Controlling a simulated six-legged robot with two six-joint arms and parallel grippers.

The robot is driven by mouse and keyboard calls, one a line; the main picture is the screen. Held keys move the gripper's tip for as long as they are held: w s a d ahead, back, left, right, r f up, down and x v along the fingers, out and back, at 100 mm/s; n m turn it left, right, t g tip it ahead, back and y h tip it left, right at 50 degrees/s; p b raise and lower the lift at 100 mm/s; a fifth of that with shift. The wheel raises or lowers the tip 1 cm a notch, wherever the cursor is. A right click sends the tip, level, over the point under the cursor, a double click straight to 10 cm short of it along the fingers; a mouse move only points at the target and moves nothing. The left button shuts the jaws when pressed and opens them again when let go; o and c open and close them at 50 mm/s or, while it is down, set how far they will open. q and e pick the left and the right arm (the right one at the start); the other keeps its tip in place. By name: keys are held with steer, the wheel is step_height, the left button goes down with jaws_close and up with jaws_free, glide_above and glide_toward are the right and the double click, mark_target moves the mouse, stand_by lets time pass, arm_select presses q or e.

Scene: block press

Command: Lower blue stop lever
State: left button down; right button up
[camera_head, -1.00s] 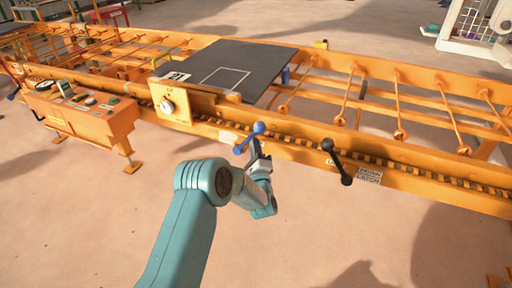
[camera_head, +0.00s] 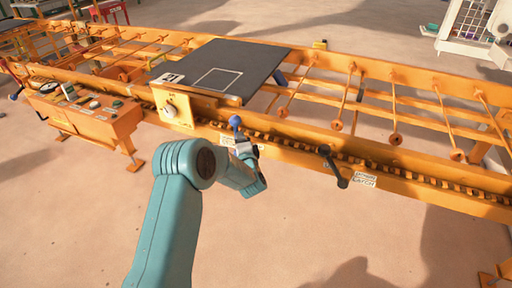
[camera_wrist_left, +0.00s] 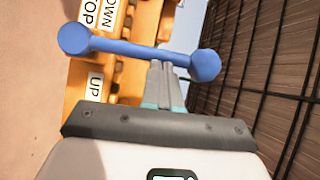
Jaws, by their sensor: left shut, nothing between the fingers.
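The blue stop lever (camera_head: 235,122) is on the front rail of the orange conveyor, with one ball end pointing up in the head view. Its lower part is hidden by my gripper. My left gripper (camera_head: 242,140) is shut and empty, right at the lever. In the left wrist view the blue lever (camera_wrist_left: 140,50) runs across the picture with a ball at each end. The shut fingertips (camera_wrist_left: 160,68) are at its bar, nearer the right ball; I cannot tell whether they touch. My right gripper is not in view.
A black lever (camera_head: 333,167) stands further right on the rail. A dark plate (camera_head: 255,60) lies on the conveyor, and a control box (camera_head: 90,112) stands at the left. The floor in front is clear.

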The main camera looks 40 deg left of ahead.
arm_select(q)
steer(key=shift+s+a+f+n+g+h+p, duration=0.1)
steer(key=shift+s+a+n+g+h+p, duration=0.15)
steer(key=shift+a+n+h+p, duration=0.5)
steer(key=shift+s+a+r+n+g+h+p, duration=0.1)
steer(key=shift+s+a+n+g+h, duration=0.1)
steer(key=shift+a+n, duration=0.7)
steer(key=shift+s+a+f+n+g+h+p, duration=0.1)
steer(key=shift+s+a+n+g+h+p, duration=0.25)
steer(key=shift+a, duration=0.85)
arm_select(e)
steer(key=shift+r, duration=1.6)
arm_select(q)
steer(key=shift+a, duration=0.1)
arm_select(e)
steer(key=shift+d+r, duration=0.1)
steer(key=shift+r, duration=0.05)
